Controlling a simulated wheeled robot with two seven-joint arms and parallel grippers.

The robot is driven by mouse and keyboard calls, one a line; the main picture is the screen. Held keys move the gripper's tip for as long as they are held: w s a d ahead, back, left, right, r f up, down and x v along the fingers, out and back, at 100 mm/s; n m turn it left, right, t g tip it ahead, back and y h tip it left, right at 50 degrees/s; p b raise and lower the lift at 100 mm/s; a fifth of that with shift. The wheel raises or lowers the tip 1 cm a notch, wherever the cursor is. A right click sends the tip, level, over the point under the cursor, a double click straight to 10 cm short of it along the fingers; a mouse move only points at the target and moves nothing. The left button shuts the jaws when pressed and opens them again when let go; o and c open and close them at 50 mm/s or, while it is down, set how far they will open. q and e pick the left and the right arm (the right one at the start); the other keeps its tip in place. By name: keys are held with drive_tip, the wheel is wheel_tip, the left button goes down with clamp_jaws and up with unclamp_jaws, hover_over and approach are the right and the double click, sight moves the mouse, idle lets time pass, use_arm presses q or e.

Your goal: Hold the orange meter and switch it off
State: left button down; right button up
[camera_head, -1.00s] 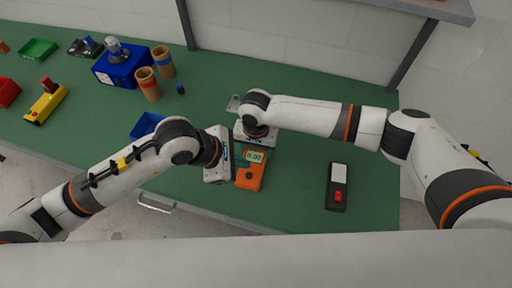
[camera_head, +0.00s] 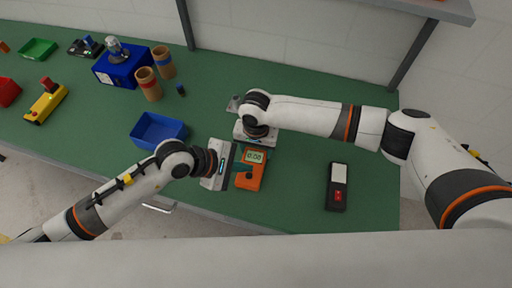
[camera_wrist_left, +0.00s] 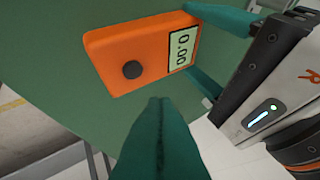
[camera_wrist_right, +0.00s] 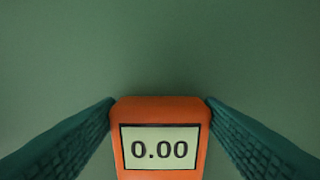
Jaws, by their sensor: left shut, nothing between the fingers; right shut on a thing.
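The orange meter (camera_head: 249,180) lies on the green table, and its display reads 0.00 in the right wrist view (camera_wrist_right: 160,150). The left wrist view shows its orange front (camera_wrist_left: 112,45), the lit display and a round dark knob (camera_wrist_left: 131,69). My right gripper (camera_wrist_right: 160,105) is shut on the meter, one finger along each side at the display end. My left gripper (camera_wrist_left: 160,103) is shut and empty, its fingertips close beside the meter's knob end. I cannot tell whether they touch it. In the head view its body is left of the meter.
A black and white device with a red display (camera_head: 337,187) lies to the right. A blue bin (camera_head: 158,130) stands left of my left gripper. Brown cups (camera_head: 148,84), a blue box (camera_head: 122,68) and a yellow switch box (camera_head: 45,103) are farther left. The table's front edge is close.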

sight(256, 174)
use_arm(q)
drive_tip(key=shift+f, duration=1.3)
drive_tip(key=shift+f, duration=0.1)
idle(1.0)
drive_tip(key=shift+f, duration=0.3)
drive_tip(key=shift+f, duration=0.15)
idle(0.3)
drive_tip(key=shift+r, duration=0.6)
drive_tip(key=shift+r, duration=0.1)
wheel_tip(256, 174, up, 6)
drive_tip(key=shift+f, duration=0.1)
idle(0.5)
